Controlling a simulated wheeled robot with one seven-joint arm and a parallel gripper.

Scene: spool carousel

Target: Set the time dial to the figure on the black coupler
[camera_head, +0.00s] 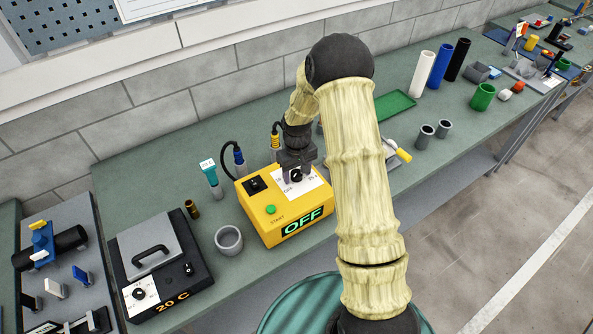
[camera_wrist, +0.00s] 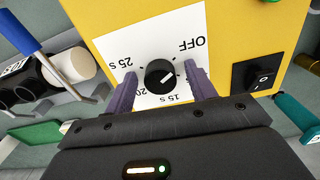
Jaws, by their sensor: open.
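The time dial (camera_wrist: 160,77) is a black knob with a white mark on a white scale plate (camera_wrist: 140,50), which is upside down in the wrist view. OFF, 15 S, 20 and 25 S are legible. The mark seems to point toward the right, but its exact setting is unclear. My gripper (camera_wrist: 163,74) is open, its two fingers on either side of the knob; contact is unclear. In the head view my gripper (camera_head: 298,174) is over the yellow box (camera_head: 261,211), whose display (camera_head: 302,222) reads OFF. I cannot identify the black coupler or read its figure.
White, blue and black tubes (camera_head: 458,60) stand behind right, near a green tray (camera_head: 395,105).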

